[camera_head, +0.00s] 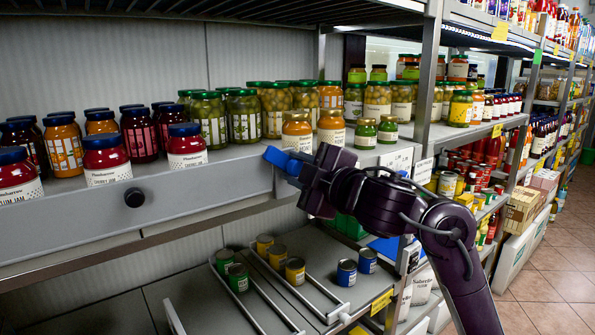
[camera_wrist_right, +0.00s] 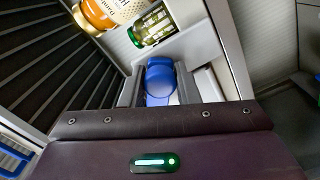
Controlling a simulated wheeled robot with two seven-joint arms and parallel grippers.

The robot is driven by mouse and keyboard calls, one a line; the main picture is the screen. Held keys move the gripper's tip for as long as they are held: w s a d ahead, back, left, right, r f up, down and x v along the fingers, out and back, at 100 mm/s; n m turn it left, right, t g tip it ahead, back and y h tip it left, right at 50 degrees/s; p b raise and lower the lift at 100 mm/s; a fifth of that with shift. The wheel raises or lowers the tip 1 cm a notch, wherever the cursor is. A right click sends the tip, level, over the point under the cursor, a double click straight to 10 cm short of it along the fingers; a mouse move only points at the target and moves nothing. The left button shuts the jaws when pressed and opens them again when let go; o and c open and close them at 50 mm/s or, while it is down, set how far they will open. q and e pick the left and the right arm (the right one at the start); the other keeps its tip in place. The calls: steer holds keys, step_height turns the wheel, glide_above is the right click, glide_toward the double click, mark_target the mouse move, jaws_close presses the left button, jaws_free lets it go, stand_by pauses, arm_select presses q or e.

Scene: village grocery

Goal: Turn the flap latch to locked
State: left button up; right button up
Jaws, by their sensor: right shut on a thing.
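The blue flap latch (camera_head: 279,157) is at the right end of a long grey flap (camera_head: 215,186) along the front edge of the jar shelf. My dark right gripper (camera_head: 290,166) reaches it from the right and is shut on it. In the right wrist view the blue latch handle (camera_wrist_right: 160,80) sits between my two grey fingers (camera_wrist_right: 160,92). My fingers and palm hide part of the latch, and I cannot tell its exact turn. My left gripper is not in view.
Several jars stand close behind the flap, among them an orange jar (camera_head: 297,133) and small green jars (camera_head: 366,133) near my gripper. A round black knob (camera_head: 134,197) is on the flap. Cans and wire dividers (camera_head: 300,291) are on the shelf below. The aisle floor (camera_head: 555,275) at right is clear.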

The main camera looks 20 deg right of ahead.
steer(key=n+b, duration=0.1)
steer(key=n, duration=0.3)
steer(key=shift+f, duration=0.1)
steer(key=shift+n+b, duration=0.5)
steer(key=shift+n, duration=1.1)
steer(key=o, duration=1)
steer(key=b+v, duration=0.1)
steer(key=v, duration=0.6)
steer(key=shift+s+d, duration=0.1)
steer(key=shift+s, duration=0.25)
